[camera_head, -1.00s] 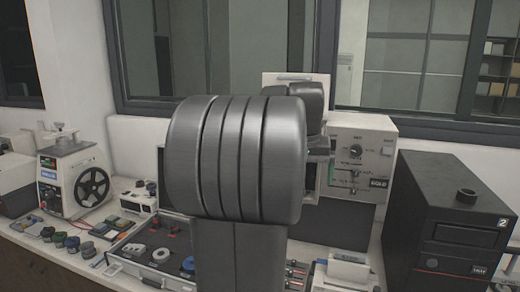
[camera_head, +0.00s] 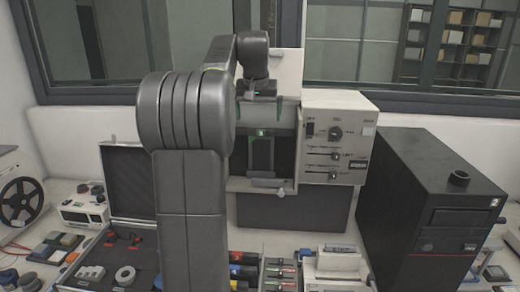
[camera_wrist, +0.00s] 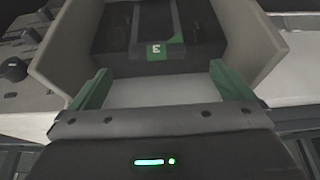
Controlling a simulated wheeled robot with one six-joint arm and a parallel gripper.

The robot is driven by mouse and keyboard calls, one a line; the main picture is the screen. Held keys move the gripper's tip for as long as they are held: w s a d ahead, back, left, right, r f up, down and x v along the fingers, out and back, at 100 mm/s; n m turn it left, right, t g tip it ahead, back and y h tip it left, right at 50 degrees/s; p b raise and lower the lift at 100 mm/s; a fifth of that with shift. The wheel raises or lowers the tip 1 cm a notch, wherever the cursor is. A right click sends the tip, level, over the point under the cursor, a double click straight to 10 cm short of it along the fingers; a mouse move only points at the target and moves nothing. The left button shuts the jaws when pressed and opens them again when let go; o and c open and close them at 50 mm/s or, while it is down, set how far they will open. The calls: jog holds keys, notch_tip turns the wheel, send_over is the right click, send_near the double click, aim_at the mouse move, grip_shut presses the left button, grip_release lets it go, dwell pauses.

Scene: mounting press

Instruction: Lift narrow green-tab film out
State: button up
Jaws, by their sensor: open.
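My gripper (camera_wrist: 160,70) is open, with its two green fingers wide apart and nothing between them. In the head view my gripper (camera_head: 262,97) hangs in front of the upper part of the pale press (camera_head: 292,165). Below it a green tab (camera_head: 261,133) shows above a narrow dark film (camera_head: 261,156) in the press's recess. In the wrist view the green tab (camera_wrist: 157,52) carries a white mark and lies just beyond the fingertips. The dark film (camera_wrist: 153,22) runs away from it between the pale side walls. The fingers do not appear to touch the tab.
A control box (camera_head: 338,137) with a knob and sliders adjoins the press on the right. A black tower case (camera_head: 440,190) stands further right. An open case (camera_head: 128,175) with small parts is at left. Several coloured items (camera_head: 243,272) lie on the bench in front.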

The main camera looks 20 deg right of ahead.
aim_at(261, 130)
jog(key=x, duration=0.2)
jog(key=p+x, duration=0.1)
jog(key=x, duration=0.2)
jog(key=shift+w+d+f+p, duration=0.25)
jog(key=shift+d+p, duration=0.05)
jog(key=shift+d, duration=0.15)
jog(key=shift+w+f, duration=0.1)
jog(key=shift+f, duration=0.3)
jog(key=c, duration=1.3)
